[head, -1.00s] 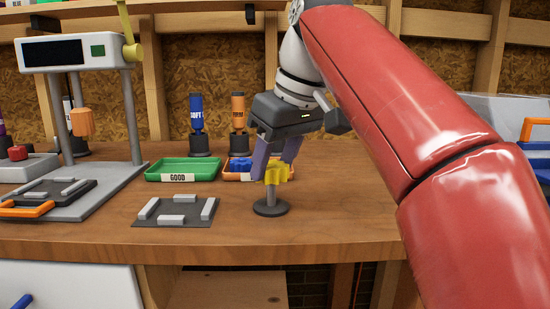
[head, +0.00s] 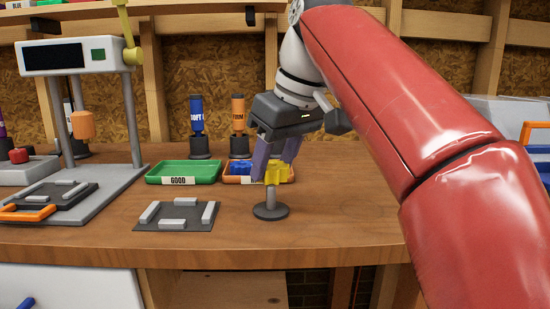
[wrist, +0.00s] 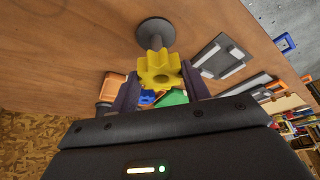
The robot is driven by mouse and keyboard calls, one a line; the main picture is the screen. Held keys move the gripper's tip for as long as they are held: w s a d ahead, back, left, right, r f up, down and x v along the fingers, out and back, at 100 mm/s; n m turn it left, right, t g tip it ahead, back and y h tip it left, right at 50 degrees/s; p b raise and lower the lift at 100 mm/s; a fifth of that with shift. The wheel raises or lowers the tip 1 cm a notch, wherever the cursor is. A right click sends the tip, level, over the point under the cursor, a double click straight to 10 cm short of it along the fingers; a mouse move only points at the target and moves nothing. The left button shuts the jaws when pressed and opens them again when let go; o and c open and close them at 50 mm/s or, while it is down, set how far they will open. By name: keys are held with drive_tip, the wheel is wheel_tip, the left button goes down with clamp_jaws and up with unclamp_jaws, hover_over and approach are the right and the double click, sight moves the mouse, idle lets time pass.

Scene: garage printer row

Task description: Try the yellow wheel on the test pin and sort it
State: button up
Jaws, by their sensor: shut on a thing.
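The yellow wheel (head: 278,174) is a toothed gear held between my gripper's fingers (head: 274,163). It also shows between the fingers in the wrist view (wrist: 158,70). My gripper is shut on it and tilted. The test pin (head: 271,211) stands on a round dark base on the bench, with its stem showing just below the wheel. I cannot tell whether the wheel is around the pin's top or only above it. The green tray (head: 184,181) is labelled GOOD. The orange tray (head: 232,181) beside it holds a blue wheel (head: 241,168); its label is partly hidden by my gripper.
A dark plate with grey bars (head: 178,216) lies left of the pin. A printer-like frame (head: 134,120) stands at the left. A blue bottle (head: 197,118) and an orange bottle (head: 238,116) stand behind the trays. The bench right of the pin looks clear.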

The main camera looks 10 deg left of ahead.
drive_tip(key=shift+f+b, duration=0.65)
drive_tip(key=shift+f, duration=0.25)
drive_tip(key=shift+r, duration=0.1)
idle(0.5)
drive_tip(key=shift+r+p, duration=1.95)
drive_tip(key=shift+p, duration=0.35)
